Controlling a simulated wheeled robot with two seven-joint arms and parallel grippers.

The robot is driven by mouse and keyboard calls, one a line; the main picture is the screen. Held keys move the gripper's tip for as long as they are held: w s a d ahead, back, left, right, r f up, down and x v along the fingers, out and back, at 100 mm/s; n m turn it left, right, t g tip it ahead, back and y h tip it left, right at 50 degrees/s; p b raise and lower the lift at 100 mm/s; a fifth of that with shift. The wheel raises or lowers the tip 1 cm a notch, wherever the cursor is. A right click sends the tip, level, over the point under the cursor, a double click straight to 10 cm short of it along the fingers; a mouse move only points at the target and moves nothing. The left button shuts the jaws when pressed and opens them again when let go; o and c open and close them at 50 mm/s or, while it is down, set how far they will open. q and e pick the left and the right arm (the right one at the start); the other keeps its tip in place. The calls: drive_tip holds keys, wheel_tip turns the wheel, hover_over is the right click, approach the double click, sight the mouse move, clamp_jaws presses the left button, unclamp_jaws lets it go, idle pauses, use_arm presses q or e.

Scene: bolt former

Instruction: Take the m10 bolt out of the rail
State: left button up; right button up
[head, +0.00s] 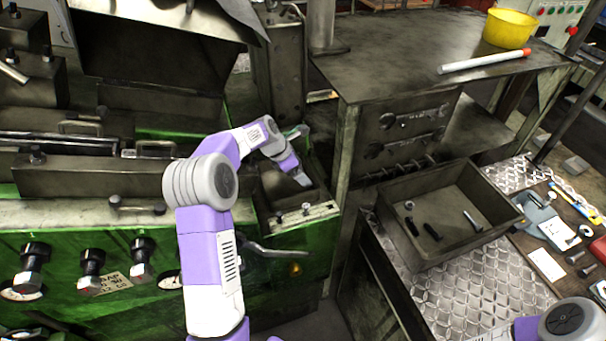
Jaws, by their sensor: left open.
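My left arm reaches from the bottom into the green machine (80,240). My left gripper (301,179) is open and points down over a dark recess at the machine's right end, just above two small knobs. I cannot make out the rail or an m10 bolt in it; the gripper may hide them. Nothing shows between the fingers. Only a link of my right arm shows at the bottom right; its gripper is out of view.
An open metal tray (455,254) with a few small dark and silver parts stands on a tread-plate bench (470,300). A metal table (400,55) behind bears a yellow bowl (510,27) and a white tube (485,62). A lever (275,252) sticks out of the machine below the gripper.

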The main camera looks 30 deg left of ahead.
use_arm(q)
clamp_jaws()
idle(0.5)
